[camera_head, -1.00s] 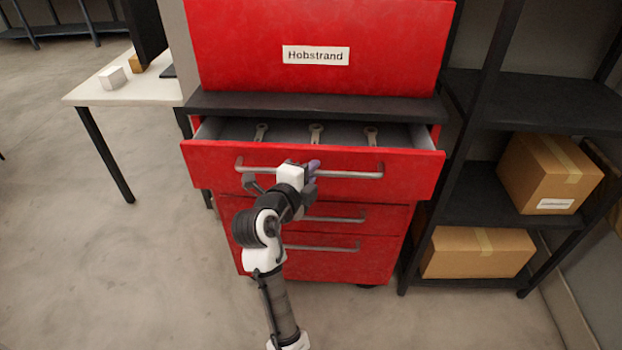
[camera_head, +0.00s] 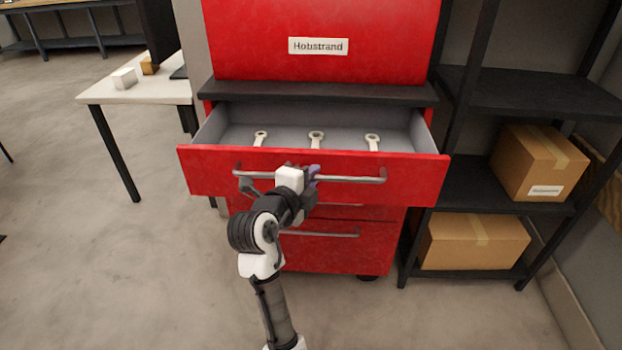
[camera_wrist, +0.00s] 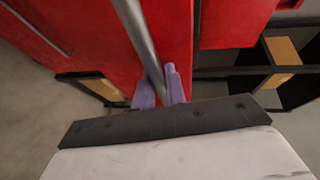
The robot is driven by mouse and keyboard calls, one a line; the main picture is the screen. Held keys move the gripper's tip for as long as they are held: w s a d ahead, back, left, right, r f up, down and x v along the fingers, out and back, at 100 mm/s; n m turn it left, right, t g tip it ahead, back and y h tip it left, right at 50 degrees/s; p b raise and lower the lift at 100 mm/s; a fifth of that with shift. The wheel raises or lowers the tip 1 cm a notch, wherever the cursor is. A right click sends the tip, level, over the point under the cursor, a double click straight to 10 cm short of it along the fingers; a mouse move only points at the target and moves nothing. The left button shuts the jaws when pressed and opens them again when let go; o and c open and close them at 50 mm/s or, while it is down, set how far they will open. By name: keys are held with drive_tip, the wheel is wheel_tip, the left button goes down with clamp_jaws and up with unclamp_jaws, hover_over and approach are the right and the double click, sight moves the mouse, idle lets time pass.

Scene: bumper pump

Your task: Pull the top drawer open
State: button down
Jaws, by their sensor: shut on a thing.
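The top drawer (camera_head: 222,174) of the red cabinet (camera_head: 310,255) is well open, and its grey inside shows. Its metal bar handle (camera_head: 350,180) runs across the drawer front. My gripper (camera_head: 311,176) is at the middle of this handle. In the wrist view my gripper's purple fingers (camera_wrist: 159,92) are shut with the handle (camera_wrist: 138,35) between them. Several wrenches (camera_head: 316,139) lie in the drawer toward its front; their lower ends are hidden by the drawer front. The lower drawers are shut and partly hidden by my arm.
A black shelf rack (camera_head: 510,205) with two cardboard boxes (camera_head: 538,162) stands close at the right. A white table (camera_head: 150,93) with small blocks is at the left. A red panel labelled Hobstrand (camera_head: 318,46) rises behind the cabinet top. The floor at left is clear.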

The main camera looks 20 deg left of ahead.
idle(0.3)
drive_tip(key=c, duration=1.5)
unclamp_jaws()
drive_tip(key=shift+o, duration=0.2)
drive_tip(key=shift+s, duration=0.1)
drive_tip(key=b+v, duration=0.2)
drive_tip(key=v, duration=1.1)
drive_tip(key=shift+s, duration=0.35)
drive_tip(key=shift+r, duration=0.1)
